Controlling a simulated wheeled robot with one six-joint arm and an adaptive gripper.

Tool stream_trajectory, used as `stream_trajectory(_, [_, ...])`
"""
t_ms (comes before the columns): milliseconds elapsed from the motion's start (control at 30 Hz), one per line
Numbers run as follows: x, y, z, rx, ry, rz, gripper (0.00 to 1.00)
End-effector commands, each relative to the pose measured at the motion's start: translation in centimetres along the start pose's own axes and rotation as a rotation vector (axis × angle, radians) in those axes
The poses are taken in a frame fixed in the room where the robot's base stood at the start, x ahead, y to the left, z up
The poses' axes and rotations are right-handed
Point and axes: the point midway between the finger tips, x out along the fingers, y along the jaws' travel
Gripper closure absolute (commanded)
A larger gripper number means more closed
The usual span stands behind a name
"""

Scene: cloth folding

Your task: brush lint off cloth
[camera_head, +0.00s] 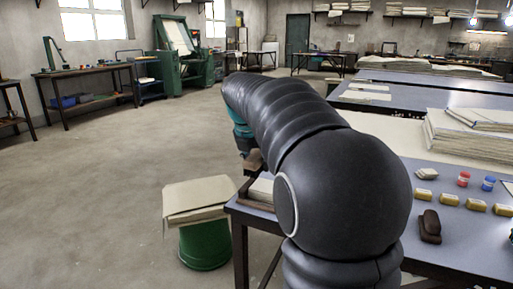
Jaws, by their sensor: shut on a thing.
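My arm fills the middle of the view and bends down toward the near table's left edge. My gripper (246,152), partly hidden behind the arm, is shut on a small brown block-like thing (254,162), possibly a brush; the jaws themselves are barely visible. Just below it, pale folded cloth (262,190) lies at the table's left corner, mostly covered by my arm. Whether the brown thing touches the cloth cannot be told. Lint is too small to make out. A dark brown brush-like object (431,226) lies on the table to the right of my arm.
The grey-blue table (470,255) also bears yellowish blocks (476,205), a red jar (463,179), a blue jar (488,183) and stacked cloth (470,135). A green drum (205,245) topped with pale sheets (196,198) stands left of the table. Floor at left is free.

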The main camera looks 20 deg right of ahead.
Motion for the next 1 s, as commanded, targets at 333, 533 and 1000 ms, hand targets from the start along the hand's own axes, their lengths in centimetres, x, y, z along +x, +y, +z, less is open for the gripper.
stream_trajectory(333, [-3.1,0.5,1.0,-0.008,-0.003,0.005,0.88])
stream_trajectory(533, [-3.8,0.5,1.2,-0.011,-0.001,0.005,0.88])
stream_trajectory(1000, [-3.8,0.5,1.2,-0.010,-0.001,0.005,0.88])
